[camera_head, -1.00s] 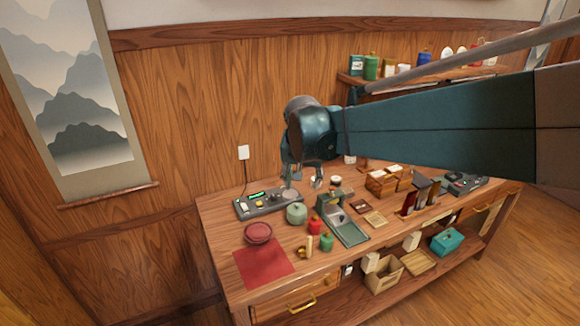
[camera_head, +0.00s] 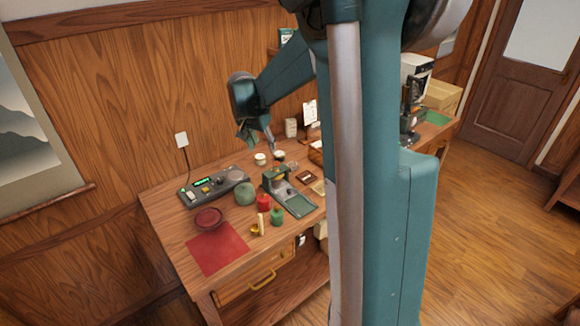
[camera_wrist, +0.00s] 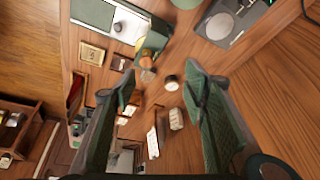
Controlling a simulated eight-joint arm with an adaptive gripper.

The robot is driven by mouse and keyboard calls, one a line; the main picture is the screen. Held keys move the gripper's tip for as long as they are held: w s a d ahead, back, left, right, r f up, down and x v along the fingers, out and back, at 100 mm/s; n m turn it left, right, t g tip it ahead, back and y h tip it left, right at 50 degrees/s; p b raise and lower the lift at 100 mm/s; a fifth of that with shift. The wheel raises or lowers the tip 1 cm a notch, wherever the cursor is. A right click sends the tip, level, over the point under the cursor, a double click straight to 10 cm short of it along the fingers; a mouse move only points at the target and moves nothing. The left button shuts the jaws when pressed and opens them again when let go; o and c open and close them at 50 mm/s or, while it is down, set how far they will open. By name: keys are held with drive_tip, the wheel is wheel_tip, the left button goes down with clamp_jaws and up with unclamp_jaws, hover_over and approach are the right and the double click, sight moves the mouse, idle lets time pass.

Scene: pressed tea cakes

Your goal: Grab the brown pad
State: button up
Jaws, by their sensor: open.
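The brown pad (camera_head: 306,177) is a small dark square with a pale mark, lying flat on the table right of the green press-like device. In the wrist view the brown pad (camera_wrist: 120,63) is at upper left, beyond the left finger. A tan pad (camera_head: 318,187) lies beside it, partly behind my arm, and shows in the wrist view (camera_wrist: 92,53). My gripper (camera_head: 258,140) is open and empty above the back of the table, behind and left of the brown pad.
The green device (camera_head: 278,180) stands left of the pads. Two small cups (camera_head: 279,155) stand near the gripper. My arm hides the table's right part.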

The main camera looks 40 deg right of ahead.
drive_tip(key=w+d+f+m+g, duration=0.1)
drive_tip(key=w+d+f+m, duration=0.2)
drive_tip(key=w+d+f, duration=0.35)
drive_tip(key=m+g+p, duration=0.1)
drive_tip(key=m, duration=0.1)
approach(292, 164)
drive_tip(key=f, duration=0.1)
drive_tip(key=shift+w+a+h, duration=0.15)
drive_tip(key=shift+w+h, duration=0.15)
drive_tip(key=shift+f, duration=0.1)
drive_tip(key=shift+x, duration=1.15)
drive_tip(key=shift+f, duration=0.1)
drive_tip(key=shift+s+x, duration=0.15)
drive_tip(key=shift+x, duration=1.1)
drive_tip(key=shift+s+x, duration=0.1)
drive_tip(key=shift+x, duration=1.2)
drive_tip(key=c, duration=0.8)
